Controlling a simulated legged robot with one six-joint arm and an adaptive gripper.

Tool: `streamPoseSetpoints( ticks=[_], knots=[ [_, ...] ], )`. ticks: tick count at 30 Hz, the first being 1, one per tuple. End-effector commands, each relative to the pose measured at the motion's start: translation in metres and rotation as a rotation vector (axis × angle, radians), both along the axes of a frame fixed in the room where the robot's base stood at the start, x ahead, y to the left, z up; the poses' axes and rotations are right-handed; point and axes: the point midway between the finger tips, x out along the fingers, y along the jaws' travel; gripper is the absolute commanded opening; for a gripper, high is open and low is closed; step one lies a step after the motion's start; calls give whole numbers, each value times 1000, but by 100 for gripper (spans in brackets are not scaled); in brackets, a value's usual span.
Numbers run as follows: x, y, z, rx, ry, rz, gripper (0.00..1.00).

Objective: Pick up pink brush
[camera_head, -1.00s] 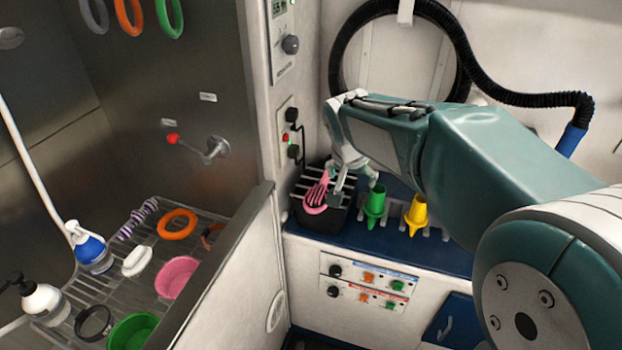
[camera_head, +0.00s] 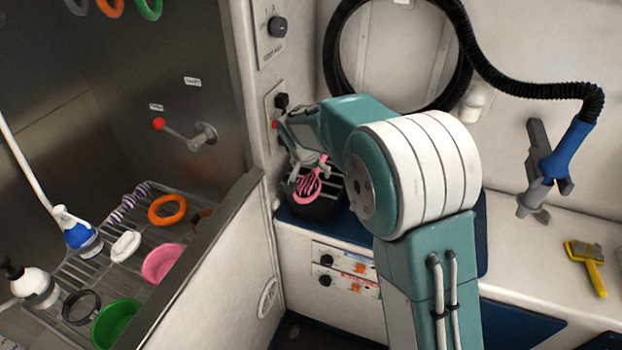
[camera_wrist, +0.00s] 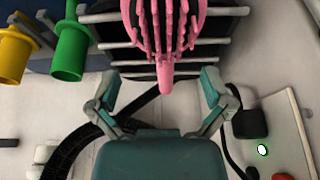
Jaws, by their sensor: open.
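The pink brush (camera_head: 309,184) sits on a black slotted rack (camera_head: 318,207) in the corner, beside the wall panel. In the wrist view the pink brush (camera_wrist: 166,30) shows its pink tines at the top and a short narrow end pointing down toward my gripper. My gripper (camera_wrist: 164,88) is open and empty, its two fingertips on either side of that narrow end and apart from it. In the head view my gripper (camera_head: 307,165) is at the brush, and partly hides it.
Green (camera_wrist: 72,52) and yellow (camera_wrist: 14,55) nozzles stand left of the rack in the wrist view. A wall panel with a plug (camera_wrist: 249,123) and cable is close on the right. The wire-floored tub (camera_head: 140,250) holds bowls, bottles and rings. A yellow-handled tool (camera_head: 588,262) lies on the right counter.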

Motion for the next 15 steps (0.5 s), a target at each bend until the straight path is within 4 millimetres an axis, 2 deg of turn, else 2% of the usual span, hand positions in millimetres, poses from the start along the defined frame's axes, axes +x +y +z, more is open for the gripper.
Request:
streamPoseSetpoints(
  ticks=[1,6,14,15],
  knots=[
    [4,1,-10,-2,4,1,100],
    [12,2,-30,-2,1,0,100],
    [13,1,-34,-2,-1,1,100],
    [13,1,-34,-2,0,1,96]
  ],
)
